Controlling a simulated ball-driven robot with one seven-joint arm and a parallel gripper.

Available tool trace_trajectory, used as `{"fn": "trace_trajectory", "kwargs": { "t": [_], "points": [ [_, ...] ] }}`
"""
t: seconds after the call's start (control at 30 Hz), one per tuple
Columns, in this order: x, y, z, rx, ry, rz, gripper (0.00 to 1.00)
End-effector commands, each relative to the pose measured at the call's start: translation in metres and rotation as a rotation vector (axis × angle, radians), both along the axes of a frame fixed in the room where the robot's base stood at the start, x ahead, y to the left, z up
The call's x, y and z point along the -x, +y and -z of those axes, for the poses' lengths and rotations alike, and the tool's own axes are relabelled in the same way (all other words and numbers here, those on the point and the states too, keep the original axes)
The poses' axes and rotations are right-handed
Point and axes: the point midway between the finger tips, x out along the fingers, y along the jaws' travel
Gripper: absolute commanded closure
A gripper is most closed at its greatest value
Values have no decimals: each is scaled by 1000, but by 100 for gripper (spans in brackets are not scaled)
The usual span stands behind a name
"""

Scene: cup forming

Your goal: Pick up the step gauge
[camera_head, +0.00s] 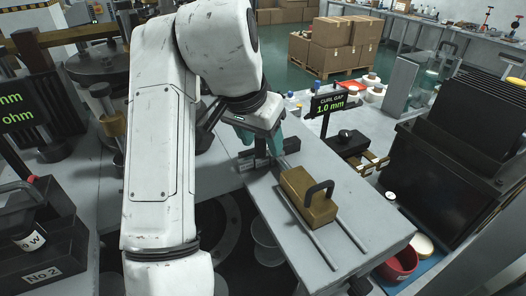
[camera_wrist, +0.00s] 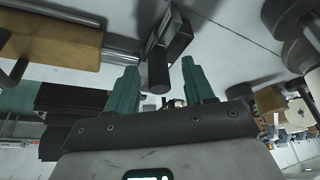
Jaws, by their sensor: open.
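A small dark stepped piece, which looks like the step gauge (camera_head: 250,161), lies on the grey bench just below my gripper (camera_head: 264,145). In the wrist view the dark piece (camera_wrist: 158,68) shows a round grip end that points toward my jaws. My gripper (camera_wrist: 160,82) is open, with its two teal fingers on either side of that end. Nothing is clearly held, and I cannot tell whether either finger touches the piece. My arm and fingers hide part of it in the head view.
A brass block (camera_head: 307,197) with a black handle rests on two rails (camera_head: 349,232) right of the gripper. A "CURL GAP 1.0 mm" sign (camera_head: 329,104) stands behind the bench. A red bowl (camera_head: 399,263) is at the lower right. The bench's front right (camera_head: 383,228) is bare.

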Motion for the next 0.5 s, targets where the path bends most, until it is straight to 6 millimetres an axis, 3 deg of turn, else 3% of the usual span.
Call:
{"fn": "trace_trajectory", "kwargs": {
  "t": [0.23, 0.5],
  "points": [
    [0, 0, 2, 0, 0, 0, 47],
    [0, 0, 2, 0, 0, 0, 73]
  ]
}}
